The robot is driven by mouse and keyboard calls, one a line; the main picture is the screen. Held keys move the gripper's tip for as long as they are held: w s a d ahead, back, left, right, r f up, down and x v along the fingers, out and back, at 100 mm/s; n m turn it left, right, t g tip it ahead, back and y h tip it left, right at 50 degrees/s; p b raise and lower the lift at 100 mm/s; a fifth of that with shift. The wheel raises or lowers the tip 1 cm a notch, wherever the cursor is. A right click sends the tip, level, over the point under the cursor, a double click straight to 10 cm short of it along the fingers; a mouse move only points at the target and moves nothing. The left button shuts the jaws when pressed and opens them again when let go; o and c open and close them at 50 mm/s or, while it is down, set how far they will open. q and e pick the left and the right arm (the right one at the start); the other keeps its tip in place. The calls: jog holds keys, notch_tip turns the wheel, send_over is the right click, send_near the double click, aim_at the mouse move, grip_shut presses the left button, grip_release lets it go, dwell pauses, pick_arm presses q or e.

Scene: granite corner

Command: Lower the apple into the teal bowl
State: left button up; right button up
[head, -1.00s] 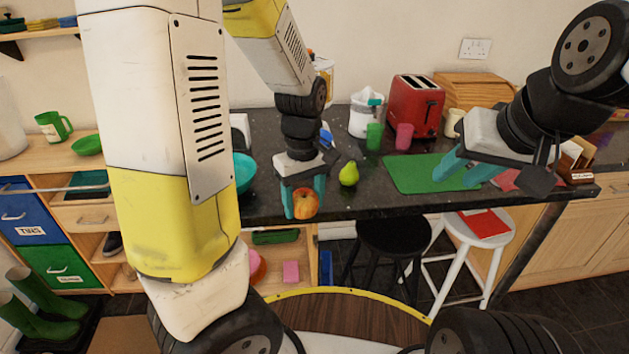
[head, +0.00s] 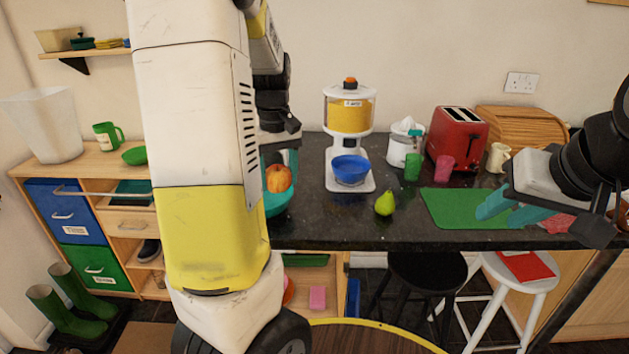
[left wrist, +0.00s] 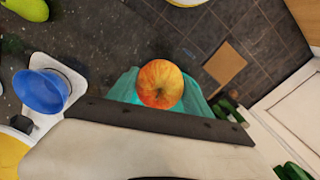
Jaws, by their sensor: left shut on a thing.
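The red-yellow apple (head: 278,179) is between the teal fingers of my left gripper (head: 279,172), which is shut on it. The apple also shows in the left wrist view (left wrist: 159,84), with a finger on either side. The height of the apple over the bowl is unclear. My right gripper (head: 508,212) is open and empty over the counter's right part.
On the dark counter (head: 400,228) stand a dispenser with a blue bowl (head: 350,170), a green pear (head: 385,203), a green mat (head: 465,208), a red toaster (head: 457,140) and cups. Stools (head: 515,275) stand in front. Bare counter lies around the pear.

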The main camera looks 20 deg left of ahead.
pick_arm(q)
jog(key=w+a+f, duration=0.1)
jog(key=w+a, duration=0.3)
jog(key=a, duration=0.8)
jog(key=shift+w, duration=0.15)
jog(key=shift+a+f, duration=0.1)
jog(key=shift+f, duration=0.15)
jog(key=shift+f, duration=2.65)
jog(key=shift+f, duration=0.2)
jog(key=o, duration=1.5)
jog(key=shift+r, duration=0.1)
